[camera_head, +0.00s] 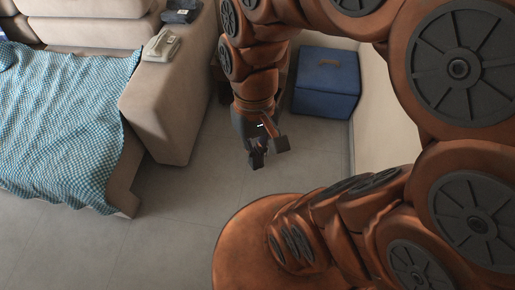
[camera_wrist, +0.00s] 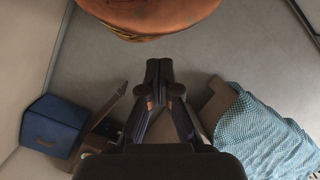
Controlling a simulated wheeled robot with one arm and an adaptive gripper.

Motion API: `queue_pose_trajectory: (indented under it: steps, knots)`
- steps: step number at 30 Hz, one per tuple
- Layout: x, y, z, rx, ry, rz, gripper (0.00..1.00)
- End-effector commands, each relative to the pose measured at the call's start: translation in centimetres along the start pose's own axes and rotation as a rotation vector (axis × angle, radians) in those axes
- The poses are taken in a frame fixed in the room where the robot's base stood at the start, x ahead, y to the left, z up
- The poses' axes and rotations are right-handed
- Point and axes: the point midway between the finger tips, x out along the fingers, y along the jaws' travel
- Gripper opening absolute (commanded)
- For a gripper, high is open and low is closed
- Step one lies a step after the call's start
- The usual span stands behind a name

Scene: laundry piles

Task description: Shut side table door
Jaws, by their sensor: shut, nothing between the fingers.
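The side table is brown wood and mostly hidden behind my arm in the head view, where a sliver of it (camera_head: 218,77) shows. In the wrist view, a long brown panel (camera_wrist: 101,118), which looks like its door, stands out from the dark table at an angle, open. My gripper (camera_head: 257,158) is low over the floor in front of the table, shut and empty. It also shows in the wrist view (camera_wrist: 160,78), with the panel to its left and a visible gap between them. The hinge and handle cannot be made out.
A blue box (camera_head: 326,82) stands by the wall, right of the table. A beige sofa (camera_head: 165,110) with a blue checked blanket (camera_head: 65,120) is on the left. Telephones (camera_head: 162,44) sit on its arm. The tiled floor (camera_head: 150,235) in front is clear.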

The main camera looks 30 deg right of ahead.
Motion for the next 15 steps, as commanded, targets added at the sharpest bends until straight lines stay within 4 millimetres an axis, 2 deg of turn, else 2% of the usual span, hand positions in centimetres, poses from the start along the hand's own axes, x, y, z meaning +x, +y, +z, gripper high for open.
queue_pose_trajectory:
  steps: [1,9,15]
  knots:
    - [1.5,-0.4,-1.1,0.021,-0.028,-0.033,0.0]
    - [4.8,-2.8,-6.4,0.139,-0.15,-0.22,0.0]
    - [7.0,-3.6,-10.7,0.239,-0.235,-0.368,0.0]
